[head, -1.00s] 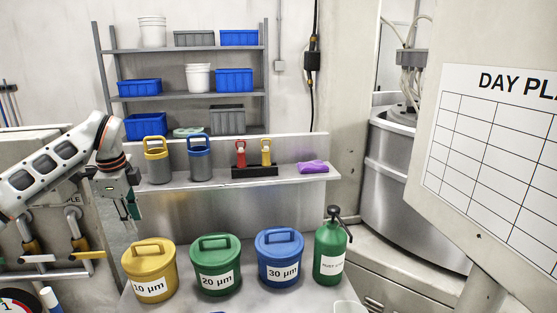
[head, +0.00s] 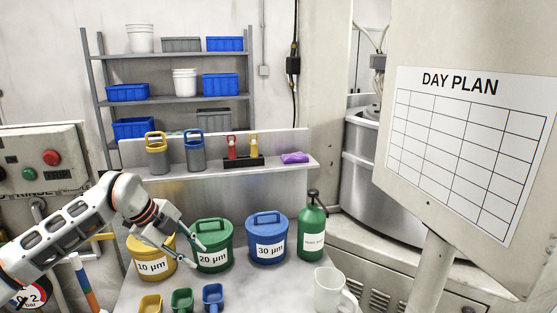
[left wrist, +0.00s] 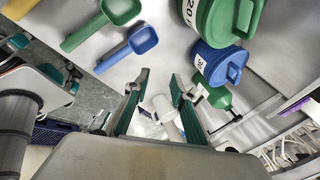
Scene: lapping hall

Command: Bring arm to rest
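My left gripper (head: 186,248) is in front of the yellow 10 µm tub (head: 150,262) and the green 20 µm tub (head: 212,258) in the head view, pointing to the right. In the left wrist view its two teal-edged fingers (left wrist: 157,88) stand apart with nothing held between them. A white mug (left wrist: 163,108) shows beyond the fingers there. Part of another arm with teal gripper parts, seemingly my right gripper (left wrist: 45,65), shows at the left edge of the wrist view. Its fingers are too unclear to judge. It is outside the head view.
A blue 30 µm tub (head: 267,250) and a green pump bottle (head: 312,230) stand along the back of the bench. Yellow (head: 150,303), green (head: 182,299) and blue (head: 213,296) scoops lie in front. The mug (head: 328,290) stands front right. A day plan board (head: 455,190) is at right.

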